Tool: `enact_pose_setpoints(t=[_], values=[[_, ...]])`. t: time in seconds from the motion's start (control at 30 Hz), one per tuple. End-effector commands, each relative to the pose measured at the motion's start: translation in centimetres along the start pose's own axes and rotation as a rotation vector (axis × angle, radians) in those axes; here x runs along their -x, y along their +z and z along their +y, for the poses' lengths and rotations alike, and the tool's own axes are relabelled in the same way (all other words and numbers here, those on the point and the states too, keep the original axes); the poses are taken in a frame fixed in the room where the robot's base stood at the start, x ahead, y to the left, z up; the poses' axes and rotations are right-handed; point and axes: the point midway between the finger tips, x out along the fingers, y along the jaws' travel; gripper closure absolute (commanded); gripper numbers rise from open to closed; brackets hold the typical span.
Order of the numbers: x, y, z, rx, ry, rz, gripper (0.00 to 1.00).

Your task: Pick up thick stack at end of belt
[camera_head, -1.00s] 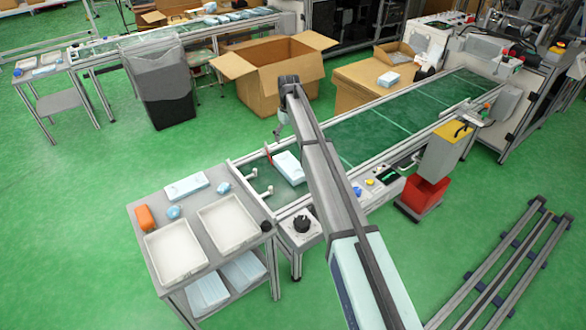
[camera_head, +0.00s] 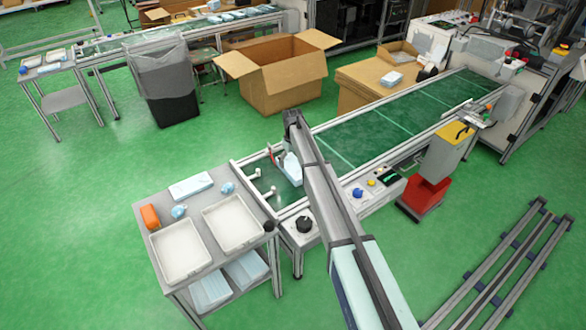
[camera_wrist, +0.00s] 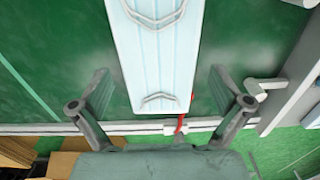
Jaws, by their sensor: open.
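The thick stack of light blue masks (camera_head: 293,169) lies at the near end of the green belt (camera_head: 375,127), partly hidden by my arm in the head view. In the wrist view the stack (camera_wrist: 158,50) runs lengthwise from the top edge, with ear loops on its top face. My gripper (camera_wrist: 158,82) is open, with one finger on each side of the stack's near end. A gap of green belt shows between each finger and the stack. In the head view my gripper is mostly hidden by the arm.
White stop posts (camera_head: 254,174) and a metal rail border the belt end. A side table (camera_head: 206,270) to the left holds two white trays, an orange item and a flat mask stack. An open cardboard box (camera_head: 275,75) stands behind the belt.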

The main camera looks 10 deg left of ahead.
Motion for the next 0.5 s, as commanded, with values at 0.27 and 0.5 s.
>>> enact_pose_setpoints(t=[0.27,0.5], values=[[-3.5,-0.1,0.2,0.000,-0.001,-0.002,0.00],[-3.9,-0.1,0.2,0.000,0.000,0.000,0.00]])
